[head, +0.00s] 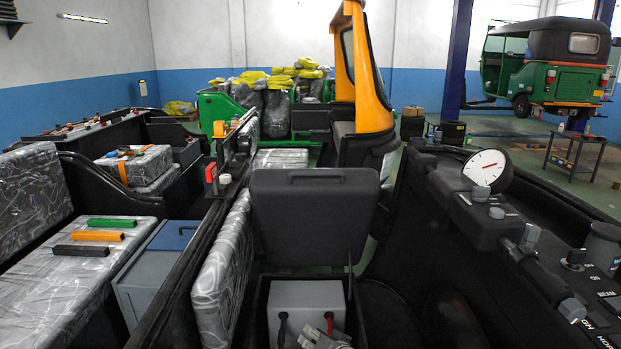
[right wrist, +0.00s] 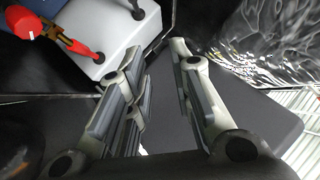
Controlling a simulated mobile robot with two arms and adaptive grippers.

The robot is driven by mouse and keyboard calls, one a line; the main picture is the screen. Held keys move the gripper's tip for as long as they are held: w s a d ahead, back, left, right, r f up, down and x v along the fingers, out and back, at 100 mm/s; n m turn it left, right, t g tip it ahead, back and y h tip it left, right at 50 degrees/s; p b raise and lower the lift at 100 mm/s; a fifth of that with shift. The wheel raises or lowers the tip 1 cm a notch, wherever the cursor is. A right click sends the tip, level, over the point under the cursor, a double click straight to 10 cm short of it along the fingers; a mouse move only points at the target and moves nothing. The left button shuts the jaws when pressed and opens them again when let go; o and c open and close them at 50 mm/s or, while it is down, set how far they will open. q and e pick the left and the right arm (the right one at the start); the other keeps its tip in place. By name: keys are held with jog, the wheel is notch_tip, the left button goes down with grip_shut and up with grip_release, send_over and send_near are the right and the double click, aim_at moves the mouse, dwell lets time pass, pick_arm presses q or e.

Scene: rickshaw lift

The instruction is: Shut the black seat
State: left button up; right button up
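The black seat (head: 313,215) stands raised, close to upright, at the back of an open compartment. Under it, a grey battery (head: 300,295) with a red and a black terminal lies exposed. My right gripper (head: 325,341) shows at the bottom edge of the head view, low over the front of the battery. In the right wrist view its fingers (right wrist: 162,100) are apart with nothing held between them. The dark panel beyond the fingers looks like the seat (right wrist: 255,112); I see no clear contact. The battery (right wrist: 112,28) is at upper left there. My left gripper is not in view.
A dashboard with a white gauge (head: 484,167) stands to the right. A plastic-wrapped seat back (head: 225,265) stands close on the left. Green, orange and black bars lie on a wrapped seat (head: 60,275) farther left. An orange-yellow frame (head: 372,70) rises behind the black seat.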

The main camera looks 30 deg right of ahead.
jog(key=w+d+r+m+t, duration=0.2)
jog(key=w+r, duration=0.2)
jog(key=r, duration=0.4)
jog(key=w+d+r+m+t, duration=0.2)
jog(key=w+r, duration=0.1)
jog(key=r, duration=0.4)
jog(key=m+t+h, duration=0.2)
jog(key=m+t, duration=0.3)
send_near(311, 174)
jog(key=shift+g, duration=0.3)
jog(key=shift+x, duration=5.25)
jog(key=shift+d, duration=0.1)
grip_shut()
jog(key=shift+y, duration=0.3)
